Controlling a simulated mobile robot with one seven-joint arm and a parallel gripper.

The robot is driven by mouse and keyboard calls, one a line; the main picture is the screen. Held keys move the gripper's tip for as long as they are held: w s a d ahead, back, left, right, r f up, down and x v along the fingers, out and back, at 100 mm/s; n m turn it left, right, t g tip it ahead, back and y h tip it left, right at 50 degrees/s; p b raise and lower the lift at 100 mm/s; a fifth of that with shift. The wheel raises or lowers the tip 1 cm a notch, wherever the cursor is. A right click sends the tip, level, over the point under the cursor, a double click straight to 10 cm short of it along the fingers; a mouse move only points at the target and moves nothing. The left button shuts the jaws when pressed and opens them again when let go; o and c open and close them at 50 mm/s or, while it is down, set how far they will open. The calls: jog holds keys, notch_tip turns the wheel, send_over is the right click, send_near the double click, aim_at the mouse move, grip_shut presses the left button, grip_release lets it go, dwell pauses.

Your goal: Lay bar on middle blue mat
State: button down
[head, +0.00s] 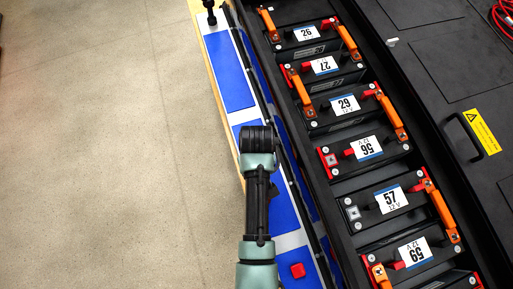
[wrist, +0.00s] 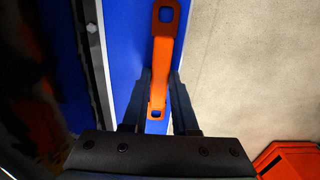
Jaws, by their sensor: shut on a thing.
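An orange bar (wrist: 162,65) with a hole at each end is held between the fingers of my gripper (wrist: 161,105), which is shut on it in the wrist view. The bar points away from the gripper, over a blue surface (wrist: 122,40). In the head view my arm's wrist hangs over the middle blue mat (head: 283,208) and hides the gripper and bar. Another blue mat (head: 228,72) lies further up the narrow bench, past a pale gap. I cannot tell whether the bar touches the mat.
The battery pack (head: 345,103), with numbered modules and several orange bars, stands right of the bench, beyond a dark rail (wrist: 97,50). A red object (head: 297,270) sits at the bench's near end. Open floor (head: 105,140) lies to the left.

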jog(key=shift+f, duration=0.15)
jog(key=c, duration=0.7)
grip_release()
notch_tip(320, 180, up, 12)
jog(key=shift+r, duration=0.25)
